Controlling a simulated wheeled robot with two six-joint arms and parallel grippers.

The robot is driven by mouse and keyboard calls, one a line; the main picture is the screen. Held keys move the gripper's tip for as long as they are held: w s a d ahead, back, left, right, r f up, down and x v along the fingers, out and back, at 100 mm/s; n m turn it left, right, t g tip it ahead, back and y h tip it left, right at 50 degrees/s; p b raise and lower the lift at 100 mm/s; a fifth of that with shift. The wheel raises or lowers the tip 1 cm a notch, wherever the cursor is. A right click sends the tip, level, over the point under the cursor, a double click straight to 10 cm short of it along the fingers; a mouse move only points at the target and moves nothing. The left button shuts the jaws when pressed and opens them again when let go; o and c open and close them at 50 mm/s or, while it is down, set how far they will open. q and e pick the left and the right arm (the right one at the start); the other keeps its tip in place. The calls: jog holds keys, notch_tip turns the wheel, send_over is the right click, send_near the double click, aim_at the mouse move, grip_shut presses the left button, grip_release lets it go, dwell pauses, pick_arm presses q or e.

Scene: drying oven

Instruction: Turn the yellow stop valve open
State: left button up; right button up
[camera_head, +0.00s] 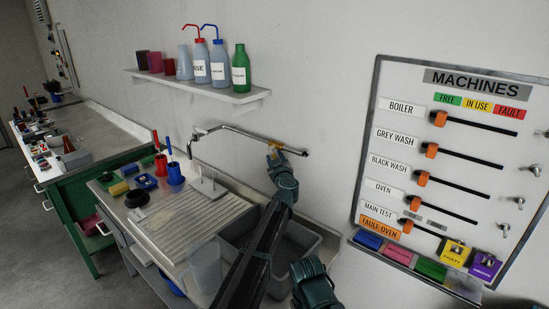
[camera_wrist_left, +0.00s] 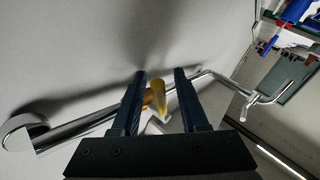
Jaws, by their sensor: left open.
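The yellow stop valve handle (camera_wrist_left: 155,97) sits on a chrome wall pipe above the sink. In the wrist view it stands between the two dark fingers of my left gripper (camera_wrist_left: 160,74), nearer the left finger. The fingers are apart, and I cannot tell whether either touches it. In the head view, the left gripper (camera_head: 275,157) is up at the pipe, and a bit of the yellow valve (camera_head: 291,149) shows beside it.
The chrome pipe (camera_head: 240,131) runs along the wall to a spout on the left. A shelf (camera_head: 205,92) with bottles is above. The sink (camera_head: 300,238) and draining board (camera_head: 190,232) lie below. A MACHINES board (camera_head: 455,130) hangs to the right.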

pick_arm(q)
jog(key=shift+w+a, duration=0.1)
jog(key=shift+w, duration=0.2)
jog(key=shift+c, duration=0.3)
grip_shut()
dwell(1.0)
